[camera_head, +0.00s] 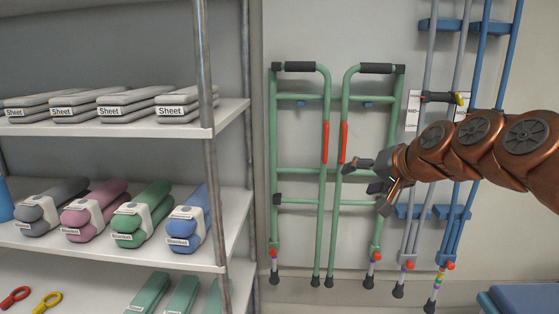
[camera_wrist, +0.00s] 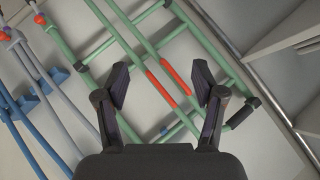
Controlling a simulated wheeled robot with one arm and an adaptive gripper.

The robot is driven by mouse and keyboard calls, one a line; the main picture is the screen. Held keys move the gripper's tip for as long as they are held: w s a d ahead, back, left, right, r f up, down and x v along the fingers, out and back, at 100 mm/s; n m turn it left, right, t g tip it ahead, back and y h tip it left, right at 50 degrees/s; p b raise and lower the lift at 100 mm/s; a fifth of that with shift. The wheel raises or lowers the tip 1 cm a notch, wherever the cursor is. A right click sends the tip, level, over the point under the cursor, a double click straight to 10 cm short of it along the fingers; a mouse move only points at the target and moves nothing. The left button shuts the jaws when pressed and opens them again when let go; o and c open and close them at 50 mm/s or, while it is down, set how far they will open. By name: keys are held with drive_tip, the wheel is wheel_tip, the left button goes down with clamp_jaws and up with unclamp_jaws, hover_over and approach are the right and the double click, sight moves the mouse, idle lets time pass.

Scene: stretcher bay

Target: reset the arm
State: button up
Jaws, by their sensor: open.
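My copper-coloured arm reaches in from the right in the head view. My gripper (camera_head: 368,182) is in front of the green walking frame (camera_head: 324,215), which hangs folded against the wall. In the wrist view my gripper (camera_wrist: 160,82) has its two dark fingers spread wide with nothing between them. The green walking frame (camera_wrist: 122,28) with its red grips lies beyond the fingers there. I cannot tell the exact gap between the fingertips and the frame.
A shelf unit (camera_head: 231,114) on the left holds folded sheets (camera_head: 127,98) and rolled blankets (camera_head: 143,212). Blue and grey crutches (camera_head: 426,60) hang on the wall behind my arm. A blue padded surface (camera_head: 522,298) shows at the lower right.

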drive_tip(key=s+a+f+n+g+h, duration=0.1)
drive_tip(key=s+a+f+n+g, duration=0.15)
drive_tip(key=s+f, duration=0.45)
drive_tip(key=s+a+f+n+g+h, duration=0.1)
drive_tip(key=s+a+f+g, duration=0.2)
drive_tip(key=s+f, duration=0.5)
drive_tip(key=s+d+f+g+h, duration=0.15)
drive_tip(key=s+f, duration=0.25)
drive_tip(key=s, duration=0.4)
drive_tip(key=s+d+f+g+h, duration=0.1)
drive_tip(key=s+d+f+g, duration=0.15)
drive_tip(key=s, duration=0.55)
drive_tip(key=s+d+f+g+h, duration=0.1)
drive_tip(key=s+d+f+g, duration=0.15)
drive_tip(key=s+f, duration=0.35)
wheel_tip(320, 180, up, 25)
drive_tip(key=s+a+p, duration=0.1)
drive_tip(key=s+p, duration=0.1)
drive_tip(key=p, duration=2)
drive_tip(key=shift+s+f, duration=0.15)
drive_tip(key=shift+s, duration=0.05)
